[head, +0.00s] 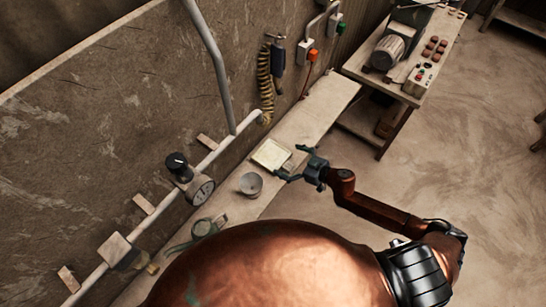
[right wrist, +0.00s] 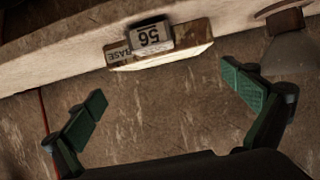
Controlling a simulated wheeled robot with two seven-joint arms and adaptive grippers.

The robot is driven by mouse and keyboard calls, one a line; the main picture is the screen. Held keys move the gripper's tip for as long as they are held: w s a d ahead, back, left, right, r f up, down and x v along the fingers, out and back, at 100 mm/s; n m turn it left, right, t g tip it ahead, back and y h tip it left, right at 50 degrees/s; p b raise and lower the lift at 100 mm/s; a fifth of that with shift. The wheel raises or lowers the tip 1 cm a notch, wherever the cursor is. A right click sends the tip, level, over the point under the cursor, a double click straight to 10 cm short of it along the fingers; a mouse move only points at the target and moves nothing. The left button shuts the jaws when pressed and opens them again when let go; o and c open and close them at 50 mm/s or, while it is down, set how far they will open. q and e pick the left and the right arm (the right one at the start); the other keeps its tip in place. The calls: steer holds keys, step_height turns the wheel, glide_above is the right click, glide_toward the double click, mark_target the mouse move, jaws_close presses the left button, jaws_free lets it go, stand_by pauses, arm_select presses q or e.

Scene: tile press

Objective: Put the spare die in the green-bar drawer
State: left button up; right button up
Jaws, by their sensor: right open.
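My right gripper (head: 297,163) is open at the front edge of the wall shelf. Its two green-padded fingers also show wide apart in the right wrist view (right wrist: 166,92), with nothing between them. Beyond the fingers, a small dark block with a pale "56" label (right wrist: 151,39) sits on a tan board marked "BASE" (right wrist: 185,51). In the head view a pale square board (head: 268,153) lies just left of the gripper. I cannot tell for certain that the block is the spare die. No green-bar drawer shows. My left gripper is out of view.
A metal cup (head: 251,184) stands on the shelf (head: 325,100), nearer me. A yellow coiled hose (head: 265,80) hangs behind. A bench (head: 417,84) with a motor (head: 387,52) stands at upper right. Open floor (head: 470,150) lies right.

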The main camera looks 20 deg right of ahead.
mark_target(273, 155)
steer(key=shift+w+a+f, duration=0.15)
steer(key=shift+a+f, duration=0.05)
steer(key=x, duration=0.7)
steer(key=shift+a+f, duration=0.25)
steer(key=shift+d, duration=0.1)
steer(key=shift+c, duration=0.6)
steer(key=c, duration=1.3)
steer(key=shift+r, duration=0.1)
steer(key=shift+c, duration=1)
steer(key=shift+r, duration=0.1)
